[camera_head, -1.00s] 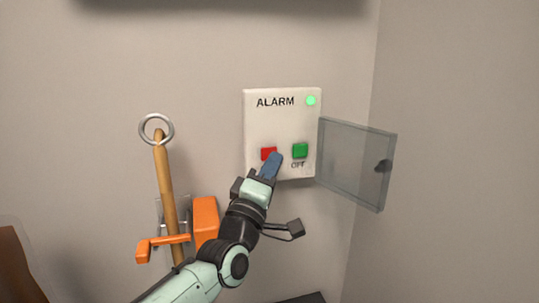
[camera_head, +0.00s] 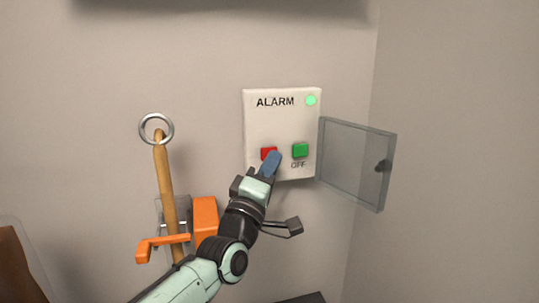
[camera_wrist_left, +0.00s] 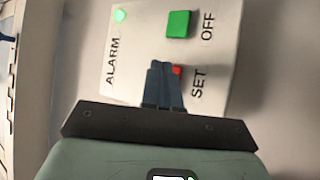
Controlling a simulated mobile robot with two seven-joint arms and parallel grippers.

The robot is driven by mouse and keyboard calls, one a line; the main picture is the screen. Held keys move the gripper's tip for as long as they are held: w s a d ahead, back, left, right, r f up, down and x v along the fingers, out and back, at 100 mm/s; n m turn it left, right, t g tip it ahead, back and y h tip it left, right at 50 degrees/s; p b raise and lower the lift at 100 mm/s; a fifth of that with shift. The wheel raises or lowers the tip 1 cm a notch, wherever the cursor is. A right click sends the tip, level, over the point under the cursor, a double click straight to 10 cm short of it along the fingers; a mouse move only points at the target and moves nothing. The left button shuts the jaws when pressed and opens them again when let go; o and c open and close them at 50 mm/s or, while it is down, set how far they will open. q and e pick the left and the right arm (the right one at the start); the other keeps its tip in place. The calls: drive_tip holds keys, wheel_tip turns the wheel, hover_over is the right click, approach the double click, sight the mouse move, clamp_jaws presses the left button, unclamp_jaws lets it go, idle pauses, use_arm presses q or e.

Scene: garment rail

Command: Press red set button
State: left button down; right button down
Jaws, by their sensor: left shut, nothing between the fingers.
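The white alarm box (camera_head: 282,125) is on the wall, with a lit green lamp (camera_head: 310,100) at its upper right. The red set button (camera_head: 268,153) is at its lower left, and the green off button (camera_head: 300,150) is to the right of it. My left gripper (camera_head: 274,157) is shut and empty, its blue fingertips right in front of the box at the red button. In the left wrist view the fingertips (camera_wrist_left: 163,70) overlap part of the red button (camera_wrist_left: 177,71). I cannot tell whether they touch it. My right gripper is not in view.
A clear cover (camera_head: 355,163) stands swung open to the right of the box. A wooden pole (camera_head: 166,195) with a metal ring on top hangs at the left, next to an orange holder (camera_head: 205,218). A side wall lies to the right.

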use_arm(q)
drive_tip(key=shift+w+a, duration=0.15)
drive_tip(key=shift+w, duration=0.3)
idle(0.6)
idle(0.4)
drive_tip(key=shift+s+d+b, duration=0.25)
drive_tip(key=shift+s+b, duration=0.25)
drive_tip(key=shift+s, duration=0.35)
drive_tip(key=shift+s+d+b, duration=0.25)
drive_tip(key=shift+s+b, duration=0.05)
drive_tip(key=shift+s, duration=0.45)
drive_tip(key=shift+s+d+b, duration=0.25)
drive_tip(key=shift+s+b, duration=0.05)
drive_tip(key=shift+s, duration=0.5)
drive_tip(key=shift+s+d+b, duration=0.25)
drive_tip(key=shift+s+b, duration=0.05)
drive_tip(key=shift+s, duration=0.45)
